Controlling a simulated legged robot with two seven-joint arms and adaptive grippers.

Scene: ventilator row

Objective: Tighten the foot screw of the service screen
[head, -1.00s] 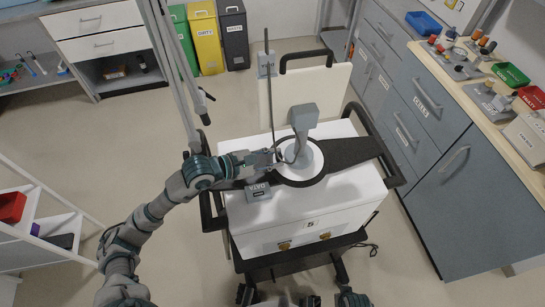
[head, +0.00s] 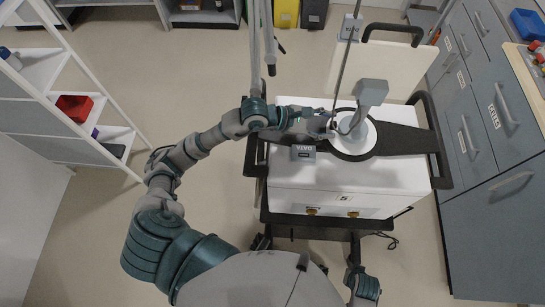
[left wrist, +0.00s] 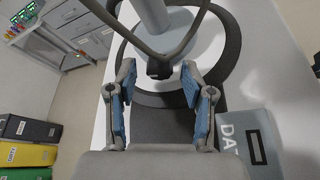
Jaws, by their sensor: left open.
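The service screen (head: 371,92), seen from above and behind as a grey housing on a short post, stands on a round pale foot (head: 366,135) inside a dark ring on the white cart top. My left gripper (head: 327,127) is at the left side of this foot. In the left wrist view the gripper (left wrist: 158,95) is open, with blue pads apart. A small dark block (left wrist: 160,69) at the meeting point of two dark curved strands lies between or just beyond the fingertips; I cannot tell whether it is the foot screw. The grey post (left wrist: 153,15) rises behind it. My right gripper does not show.
A grey DATA box (head: 303,153) sits on the white cart (head: 400,178), close to my left gripper. Dark rails flank the cart. Grey cabinets (head: 490,130) stand right, a white shelf (head: 60,105) left, with open floor between shelf and cart.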

